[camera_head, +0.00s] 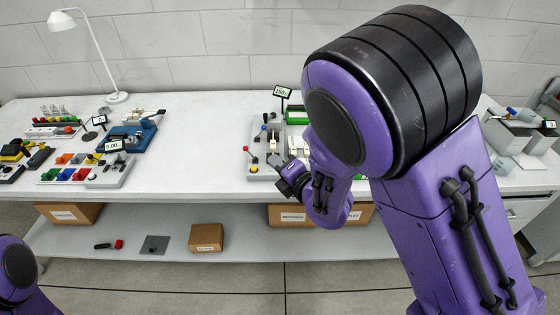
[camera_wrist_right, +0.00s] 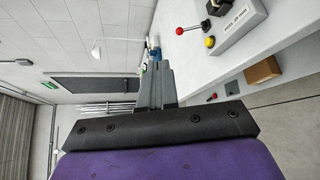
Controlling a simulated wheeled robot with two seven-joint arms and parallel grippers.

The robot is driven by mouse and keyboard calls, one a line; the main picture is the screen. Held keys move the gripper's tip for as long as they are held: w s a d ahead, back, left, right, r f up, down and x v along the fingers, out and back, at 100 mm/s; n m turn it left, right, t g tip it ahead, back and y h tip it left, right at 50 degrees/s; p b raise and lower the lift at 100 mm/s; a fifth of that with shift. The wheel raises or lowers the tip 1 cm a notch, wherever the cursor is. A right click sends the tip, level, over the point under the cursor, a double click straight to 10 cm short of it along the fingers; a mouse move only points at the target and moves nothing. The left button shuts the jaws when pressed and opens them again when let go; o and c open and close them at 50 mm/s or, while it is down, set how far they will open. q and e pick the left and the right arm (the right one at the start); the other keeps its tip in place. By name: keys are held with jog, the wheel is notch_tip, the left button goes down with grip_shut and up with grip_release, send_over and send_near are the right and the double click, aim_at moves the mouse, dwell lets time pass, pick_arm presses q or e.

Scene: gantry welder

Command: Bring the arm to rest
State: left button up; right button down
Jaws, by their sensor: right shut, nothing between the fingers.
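My right arm, purple and black, fills the right half of the head view. Its gripper (camera_head: 274,161) is shut and empty, just in front of a grey bench machine (camera_head: 258,172) with a red-knobbed lever (camera_head: 246,149). I cannot tell from the head view whether the fingers touch the machine. In the right wrist view the grey fingers (camera_wrist_right: 157,82) are together with nothing between them. The machine's grey base (camera_wrist_right: 240,30), the red knob (camera_wrist_right: 180,31) and a yellow knob (camera_wrist_right: 210,42) show apart from the fingers, to their right. My left gripper is out of view.
The white bench (camera_head: 200,145) carries a lamp (camera_head: 117,97), a blue device (camera_head: 133,135) and coloured bins (camera_head: 75,172) at left. Another device (camera_head: 515,138) stands at right. Cardboard boxes (camera_head: 206,238) sit on the lower shelf. Bench between left devices and machine is clear.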

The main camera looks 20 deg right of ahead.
jog(key=shift+w+f, duration=0.1)
jog(key=shift+w, duration=0.1)
jog(key=shift+s, duration=0.1)
jog(key=s+d+f+m+g+h+b, duration=0.1)
jog(key=s+d+f+m+g+h, duration=0.3)
jog(key=f+m, duration=0.7)
jog(key=s+d+f+m+g+h, duration=0.15)
jog(key=s+f+m, duration=0.45)
jog(key=m, duration=0.8)
jog(key=s+d+f+m+g, duration=0.1)
jog(key=s+f+m+g, duration=0.1)
jog(key=s+f, duration=0.6)
jog(key=s+d+f+m+g+b, duration=0.1)
jog(key=s+d+f+m+g, duration=0.1)
jog(key=s+f, duration=0.5)
jog(key=s+m+g, duration=0.1)
jog(key=s+g, duration=0.1)
jog(key=s, duration=0.3)
jog(key=shift+s+f+g, duration=0.35)
jog(key=shift+s, duration=0.05)
